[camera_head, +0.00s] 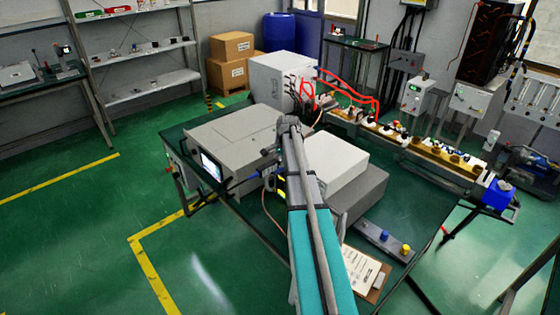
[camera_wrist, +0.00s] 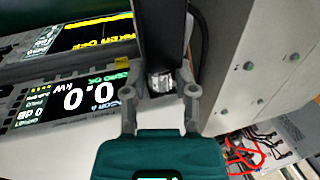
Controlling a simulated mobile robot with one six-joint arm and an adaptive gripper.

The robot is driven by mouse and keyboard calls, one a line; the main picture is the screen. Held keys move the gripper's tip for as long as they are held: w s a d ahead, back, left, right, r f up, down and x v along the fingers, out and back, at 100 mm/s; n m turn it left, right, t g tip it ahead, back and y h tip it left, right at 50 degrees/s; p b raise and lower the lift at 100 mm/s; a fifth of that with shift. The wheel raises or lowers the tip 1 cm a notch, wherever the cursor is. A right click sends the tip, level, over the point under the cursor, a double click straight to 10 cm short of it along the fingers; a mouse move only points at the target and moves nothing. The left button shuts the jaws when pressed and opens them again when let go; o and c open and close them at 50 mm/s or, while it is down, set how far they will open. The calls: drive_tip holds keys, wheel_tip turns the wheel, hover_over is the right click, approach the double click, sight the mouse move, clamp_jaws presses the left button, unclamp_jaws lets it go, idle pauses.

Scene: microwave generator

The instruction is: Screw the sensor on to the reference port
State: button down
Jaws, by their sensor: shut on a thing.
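In the wrist view my gripper (camera_wrist: 160,90) has its two fingers on either side of a silver connector end (camera_wrist: 160,81). This end joins a dark block-shaped body, which I take to be the sensor (camera_wrist: 162,38), reaching up out of the frame. My gripper is shut on it. Left of it, a meter front with a lit display (camera_wrist: 90,96) appears upside down and reads 0.0 kW. I cannot pick out the reference port; it may be hidden. In the head view my arm reaches over the table, and the fingers are too small to make out.
In the head view a grey instrument with a screen (camera_head: 212,163) stands left of my arm. White and grey boxes (camera_head: 335,160) stand close on the right. Red cables (camera_head: 350,92) run behind.

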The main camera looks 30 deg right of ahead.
drive_tip(key=shift+s+f, duration=0.1)
drive_tip(key=shift+s+f+t+b, duration=0.1)
drive_tip(key=shift+s+t+b, duration=0.1)
drive_tip(key=shift+t+b, duration=0.7)
drive_tip(key=shift+s+f+t+y+b, duration=0.15)
drive_tip(key=shift+t+y+b, duration=0.15)
drive_tip(key=shift+t+b, duration=1.25)
drive_tip(key=shift+t, duration=0.65)
drive_tip(key=shift+c, duration=2)
unclamp_jaws()
